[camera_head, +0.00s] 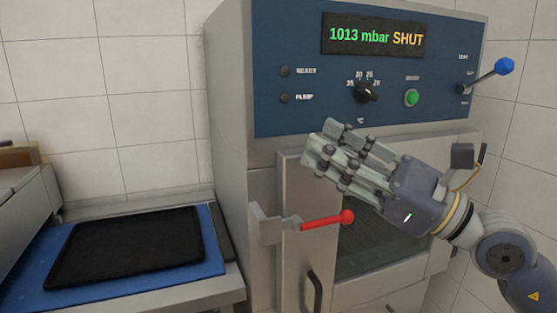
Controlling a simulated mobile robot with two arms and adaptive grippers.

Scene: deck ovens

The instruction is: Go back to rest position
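My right gripper (328,156) is in front of the oven's blue control panel and door, pointing left. Its fingers lie close together in this view, and I cannot tell whether they are open or shut. I see nothing held in it. It is above and to the right of a red-knobbed door handle (322,222), and it looks apart from the handle. My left gripper is not in view.
The oven's display (372,37) reads "1013 mbar SHUT". A blue-knobbed lever (490,75) sticks out at the panel's right. The oven door (293,200) looks closed. A black tray (128,248) lies on a blue mat (28,285) at the left.

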